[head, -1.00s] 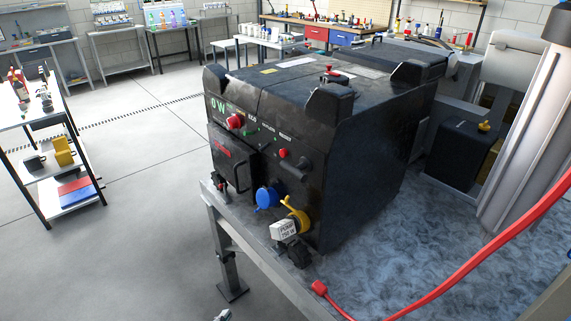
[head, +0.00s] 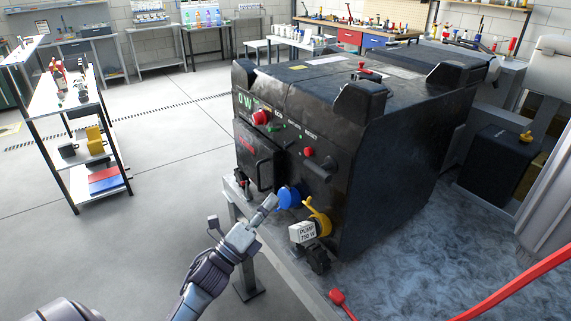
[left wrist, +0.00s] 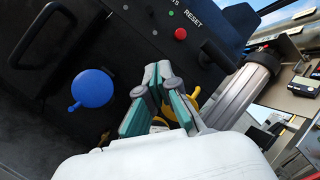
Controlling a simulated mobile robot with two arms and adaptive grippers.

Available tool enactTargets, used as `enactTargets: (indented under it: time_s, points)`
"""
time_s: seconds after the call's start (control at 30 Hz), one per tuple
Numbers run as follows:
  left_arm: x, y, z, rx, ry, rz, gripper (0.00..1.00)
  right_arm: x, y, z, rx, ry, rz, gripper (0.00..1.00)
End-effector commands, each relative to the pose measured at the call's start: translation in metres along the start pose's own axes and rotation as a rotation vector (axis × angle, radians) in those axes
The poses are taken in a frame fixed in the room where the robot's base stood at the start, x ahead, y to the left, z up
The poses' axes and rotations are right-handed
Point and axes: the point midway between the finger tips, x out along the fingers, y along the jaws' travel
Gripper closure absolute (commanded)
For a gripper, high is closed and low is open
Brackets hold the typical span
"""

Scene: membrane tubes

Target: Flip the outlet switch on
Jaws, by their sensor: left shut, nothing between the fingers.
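A black power unit (head: 400,180) stands on the bench. Its front panel has a green "0 W" readout (head: 245,100), a red knob (head: 261,117), a red button (head: 309,152) and a black knob or lever (head: 326,167). I cannot tell which control is the outlet switch. Below are a blue outlet cover (head: 288,197) and a yellow one (head: 319,218). My left gripper (head: 268,203) is shut and empty, in front of the panel, by the blue cover in the picture. In the left wrist view its fingertips (left wrist: 157,72) are right of the blue cover (left wrist: 92,88); contact is unclear.
A plug labelled "PUMP 750 W" (head: 305,232) is at the yellow outlet. A red cable plug (head: 337,297) lies on the bench top (head: 405,285). A black handle (head: 265,173) sticks out from the panel. A white shelf rack (head: 85,175) stands left, with open floor between.

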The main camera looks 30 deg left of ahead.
Motion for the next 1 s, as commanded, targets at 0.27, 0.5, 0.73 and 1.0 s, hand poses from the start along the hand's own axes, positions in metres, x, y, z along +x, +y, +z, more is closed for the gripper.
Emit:
enactTargets:
  time_s: [0.27,0.5,0.73,1.0]
  points:
    - [0.034,-0.004,0.002,-0.001,-0.001,-0.003,1.00,-0.015,0.000,-0.001,0.000,0.000,0.000,0.66]
    - [0.087,-0.003,0.003,-0.002,-0.001,-0.001,1.00,-0.034,0.001,-0.003,0.000,0.000,0.000,0.66]
    - [0.107,-0.002,0.024,0.001,0.000,0.003,1.00,-0.051,0.001,-0.005,0.000,0.001,0.000,0.66]
    - [0.110,0.001,0.039,-0.002,0.000,0.001,1.00,-0.056,0.001,-0.006,0.000,0.001,0.000,0.66]
